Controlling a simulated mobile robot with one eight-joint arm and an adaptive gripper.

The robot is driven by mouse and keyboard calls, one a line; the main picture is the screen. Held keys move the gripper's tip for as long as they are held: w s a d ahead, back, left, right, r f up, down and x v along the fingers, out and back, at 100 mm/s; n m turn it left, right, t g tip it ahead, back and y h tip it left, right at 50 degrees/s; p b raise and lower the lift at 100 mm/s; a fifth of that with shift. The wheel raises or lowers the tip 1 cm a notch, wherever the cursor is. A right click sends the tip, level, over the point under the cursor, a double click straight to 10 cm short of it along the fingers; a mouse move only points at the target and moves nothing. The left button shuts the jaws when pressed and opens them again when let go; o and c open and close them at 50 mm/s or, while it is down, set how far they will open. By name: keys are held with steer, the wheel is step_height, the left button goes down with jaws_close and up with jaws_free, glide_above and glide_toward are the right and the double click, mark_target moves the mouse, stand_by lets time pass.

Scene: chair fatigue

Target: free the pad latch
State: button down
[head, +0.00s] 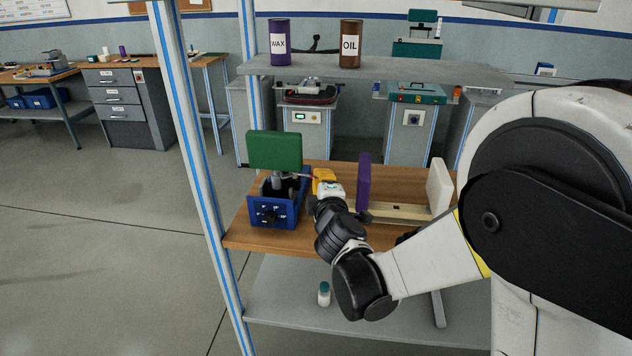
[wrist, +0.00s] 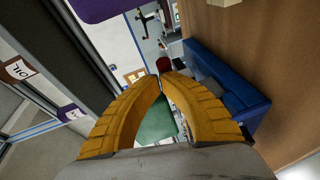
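A blue fixture box (head: 272,208) stands on the wooden bench top at left. A green pad (head: 274,150) sits on a post above it. A small red knob (head: 312,177) is on a thin rod at the post's right side; it also shows in the wrist view (wrist: 163,64). My gripper (head: 318,181) points left at this knob. In the wrist view, its yellow fingers (wrist: 162,75) come together at the tips, right at the knob, hiding its near part. I see no clear gap between the tips. Whether they touch the knob I cannot tell.
A purple pad (head: 364,181) and a white pad (head: 439,186) stand upright at a pale wooden frame (head: 398,213), right of my gripper. WAX (head: 280,43) and OIL (head: 350,43) cans stand on the shelf above. A grey-blue upright (head: 190,150) is at left. A small bottle (head: 324,293) stands below.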

steer(key=shift+w+d, duration=0.25)
steer(key=shift+w, duration=0.25)
steer(key=shift+w+d, duration=0.25)
steer(key=shift+w, duration=0.3)
steer(key=s+d+r, duration=0.1)
steer(key=s, duration=1.1)
steer(key=shift+d+r, duration=0.2)
steer(key=shift+r, duration=0.15)
steer(key=shift+w, duration=0.1)
